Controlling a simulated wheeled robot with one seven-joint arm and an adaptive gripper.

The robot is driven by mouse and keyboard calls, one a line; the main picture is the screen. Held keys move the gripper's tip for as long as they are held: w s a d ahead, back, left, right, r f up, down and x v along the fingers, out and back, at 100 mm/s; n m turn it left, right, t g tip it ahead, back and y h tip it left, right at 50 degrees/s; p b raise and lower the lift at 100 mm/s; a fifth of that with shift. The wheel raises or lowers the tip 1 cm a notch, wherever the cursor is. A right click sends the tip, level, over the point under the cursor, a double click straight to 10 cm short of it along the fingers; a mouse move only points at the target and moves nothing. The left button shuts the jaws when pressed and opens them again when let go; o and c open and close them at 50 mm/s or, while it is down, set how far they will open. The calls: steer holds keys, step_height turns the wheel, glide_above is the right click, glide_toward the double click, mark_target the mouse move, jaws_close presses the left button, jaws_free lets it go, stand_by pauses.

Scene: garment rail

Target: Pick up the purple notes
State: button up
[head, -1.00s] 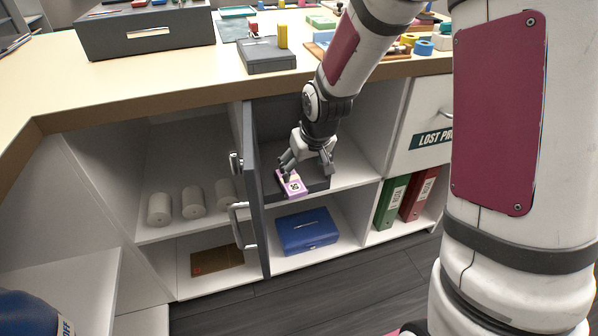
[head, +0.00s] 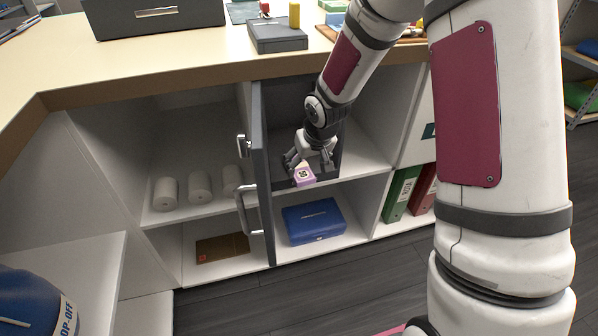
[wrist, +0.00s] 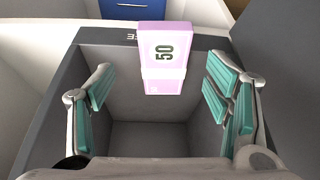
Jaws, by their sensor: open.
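The purple notes (head: 304,175) are a small pink-purple block at the front edge of a dark grey box or compartment inside the cabinet. In the wrist view the purple notes (wrist: 165,55) show a dark "50" on the face, at the top middle, by the box's front wall. My gripper (head: 308,163) is open, over the box close to the notes. In the wrist view my gripper (wrist: 165,105) has its two teal-padded fingers wide apart, with nothing between the pads. The notes lie beyond the gap, roughly centred.
A grey cabinet door (head: 262,175) stands open just left of my gripper. A blue cash box (head: 314,221) sits on the shelf below. White rolls (head: 199,187) stand on the left shelf.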

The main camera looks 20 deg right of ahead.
mark_target(302, 172)
steer(key=x, duration=0.1)
steer(key=b+x, duration=0.1)
steer(key=x, duration=0.1)
steer(key=b+x, duration=0.1)
steer(key=x, duration=0.1)
steer(key=shift+a+r, duration=0.1)
steer(key=shift+a, duration=0.15)
steer(key=shift+r, duration=0.1)
steer(key=c, duration=1.2)
steer(key=shift+c, duration=0.2)
